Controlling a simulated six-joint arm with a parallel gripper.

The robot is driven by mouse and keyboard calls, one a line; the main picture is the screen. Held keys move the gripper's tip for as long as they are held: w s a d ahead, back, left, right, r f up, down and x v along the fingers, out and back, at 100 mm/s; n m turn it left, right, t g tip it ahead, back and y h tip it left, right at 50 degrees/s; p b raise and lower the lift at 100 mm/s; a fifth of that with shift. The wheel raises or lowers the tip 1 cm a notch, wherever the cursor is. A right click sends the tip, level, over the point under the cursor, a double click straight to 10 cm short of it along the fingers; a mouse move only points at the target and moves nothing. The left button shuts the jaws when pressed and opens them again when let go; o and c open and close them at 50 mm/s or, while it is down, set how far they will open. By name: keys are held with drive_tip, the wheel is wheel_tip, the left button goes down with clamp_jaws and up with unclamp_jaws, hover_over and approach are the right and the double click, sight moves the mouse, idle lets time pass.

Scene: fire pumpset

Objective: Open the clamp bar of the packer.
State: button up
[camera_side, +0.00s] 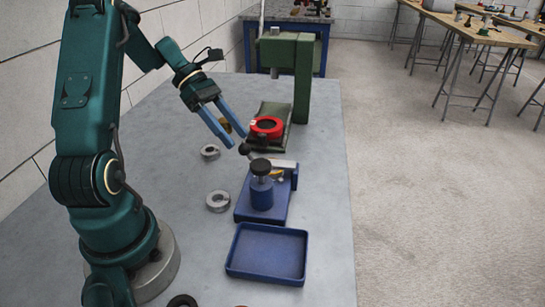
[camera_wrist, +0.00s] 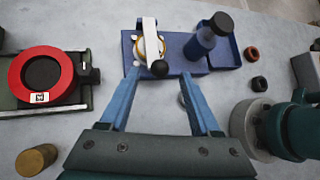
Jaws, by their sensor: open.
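The packer (camera_side: 245,214) is a blue base with a blue post and black knob (camera_side: 261,167); it also shows in the wrist view (camera_wrist: 185,60). Its pale clamp bar (camera_side: 284,164) ends in a black ball (camera_side: 245,149). In the wrist view the clamp bar (camera_wrist: 150,32) lies across a yellow-rimmed round part (camera_wrist: 140,47), with the black ball (camera_wrist: 160,68) at its near end. My gripper (camera_side: 236,137) is open, its blue fingers pointing down toward the ball. In the wrist view the ball appears between the fingertips (camera_wrist: 160,75); contact cannot be told.
A green press (camera_side: 303,80) with a red ring (camera_side: 266,127) stands behind the packer. A brass cylinder (camera_wrist: 36,160) stands near it. An empty blue tray (camera_side: 267,279) sits in front. Grey rings (camera_side: 218,201) lie left of the packer. Bare table lies along the right edge.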

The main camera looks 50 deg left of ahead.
sight(245, 150)
drive_tip(key=shift+x, duration=2.45)
drive_tip(key=c, duration=0.9)
drive_tip(key=shift+s+d, duration=0.1)
drive_tip(key=shift+s, duration=0.05)
clamp_jaws()
drive_tip(key=shift+f, duration=0.1)
